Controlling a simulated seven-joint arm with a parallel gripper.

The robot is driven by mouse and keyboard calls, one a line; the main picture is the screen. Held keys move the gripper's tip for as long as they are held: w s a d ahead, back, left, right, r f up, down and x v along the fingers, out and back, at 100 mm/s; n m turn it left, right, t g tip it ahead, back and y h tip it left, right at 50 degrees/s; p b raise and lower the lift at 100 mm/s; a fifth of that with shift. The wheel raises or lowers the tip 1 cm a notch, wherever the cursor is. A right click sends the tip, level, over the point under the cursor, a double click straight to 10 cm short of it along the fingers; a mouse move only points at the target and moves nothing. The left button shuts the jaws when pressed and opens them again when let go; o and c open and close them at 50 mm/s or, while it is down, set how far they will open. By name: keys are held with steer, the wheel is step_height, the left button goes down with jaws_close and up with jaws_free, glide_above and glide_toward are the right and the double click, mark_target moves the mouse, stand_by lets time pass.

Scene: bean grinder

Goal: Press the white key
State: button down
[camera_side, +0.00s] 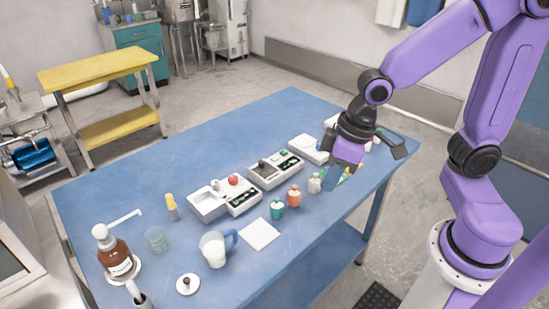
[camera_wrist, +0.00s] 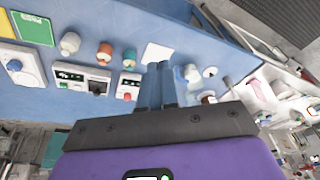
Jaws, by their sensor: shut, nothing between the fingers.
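A white device with a red button (camera_side: 225,197) sits mid-table in the side view; it also shows in the wrist view (camera_wrist: 129,86). Beside it stands a second white device with a dark part and a small green display (camera_side: 275,170), also in the wrist view (camera_wrist: 82,78). Their panel keys are too small to tell which is the white key. My gripper (camera_side: 331,182) is shut and empty, above the right part of the table, to the right of both devices. Its two fingers lie together in the wrist view (camera_wrist: 161,68).
Green (camera_side: 277,208), orange (camera_side: 294,196) and white (camera_side: 314,184) jars stand in front of the devices. A glass jug (camera_side: 214,250), brown pump bottle (camera_side: 115,255) and white square (camera_side: 260,235) lie further left. The blue table (camera_side: 160,165) is clear at the back.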

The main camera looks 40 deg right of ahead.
steer(key=w+f+m+t, duration=0.1)
steer(key=w+m, duration=0.2)
steer(key=w, duration=0.5)
steer(key=m+t+h, duration=0.1)
steer(key=m+t, duration=0.5)
steer(key=m, duration=0.6)
glide_above(277, 158)
step_height(277, 158, down, 6)
steer(key=shift+r, duration=0.25)
steer(key=shift+n, duration=0.3)
steer(key=shift+f, duration=4.4)
steer(key=shift+f, duration=0.15)
steer(key=shift+f, duration=0.3)
